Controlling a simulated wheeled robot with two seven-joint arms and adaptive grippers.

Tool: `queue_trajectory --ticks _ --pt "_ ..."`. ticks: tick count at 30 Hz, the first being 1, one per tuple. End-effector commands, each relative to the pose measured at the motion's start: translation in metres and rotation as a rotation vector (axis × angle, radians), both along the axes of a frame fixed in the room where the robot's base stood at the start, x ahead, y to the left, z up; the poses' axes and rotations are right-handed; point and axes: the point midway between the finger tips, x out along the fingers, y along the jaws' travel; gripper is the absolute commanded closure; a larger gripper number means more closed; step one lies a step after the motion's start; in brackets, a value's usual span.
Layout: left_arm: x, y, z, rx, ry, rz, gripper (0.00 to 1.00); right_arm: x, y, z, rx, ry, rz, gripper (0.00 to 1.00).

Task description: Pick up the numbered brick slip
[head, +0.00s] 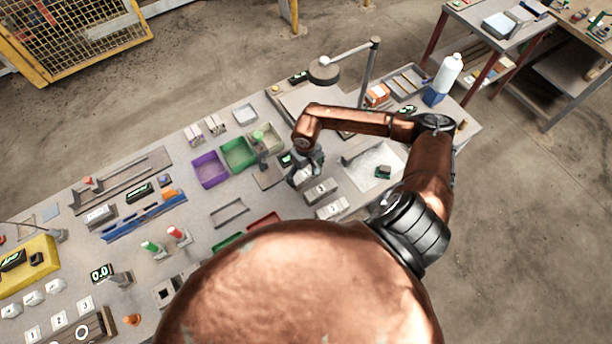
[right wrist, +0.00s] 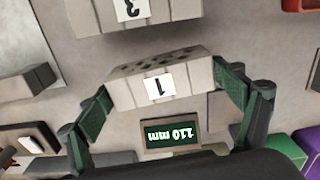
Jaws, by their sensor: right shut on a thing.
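My right gripper (head: 306,166) is over the bench near the middle of the head view. In the right wrist view the right gripper (right wrist: 165,92) has its green-padded fingers shut on the two ends of a grey brick (right wrist: 195,72) with holes in its top. The brick carries a white slip (right wrist: 159,87) marked 1. In the head view the gripper partly hides this brick. Whether the brick touches the bench is unclear. My left gripper is not in view.
Two grey bricks (head: 320,190) (head: 332,207) stand right beside the gripper. A small display (right wrist: 172,134) reads 110 mm. Purple (head: 210,169) and green (head: 238,153) bins stand to the left. A lamp (head: 324,71) stands at the back. Number cards (head: 60,319) lie at lower left.

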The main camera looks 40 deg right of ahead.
Motion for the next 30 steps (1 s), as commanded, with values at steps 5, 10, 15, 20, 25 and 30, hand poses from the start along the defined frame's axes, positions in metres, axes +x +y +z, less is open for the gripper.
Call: queue_trajectory --ticks 5,10,15,20,25,30 --pt "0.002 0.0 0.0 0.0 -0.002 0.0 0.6 0.001 0.0 0.0 0.0 -0.001 0.0 0.46" --pt "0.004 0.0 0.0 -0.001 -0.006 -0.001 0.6 0.001 0.0 0.0 0.0 -0.001 0.0 0.46" --pt "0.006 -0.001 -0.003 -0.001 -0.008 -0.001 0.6 0.001 0.0 0.006 -0.001 -0.003 0.001 0.46" --pt "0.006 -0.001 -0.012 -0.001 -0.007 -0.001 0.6 0.002 -0.001 0.023 -0.002 -0.005 0.002 0.46" --pt "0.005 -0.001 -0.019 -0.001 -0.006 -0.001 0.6 -0.019 0.002 0.053 -0.004 -0.002 0.004 0.46" --pt "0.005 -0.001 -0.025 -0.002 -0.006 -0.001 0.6 -0.045 0.008 0.085 -0.003 -0.003 0.002 0.46"
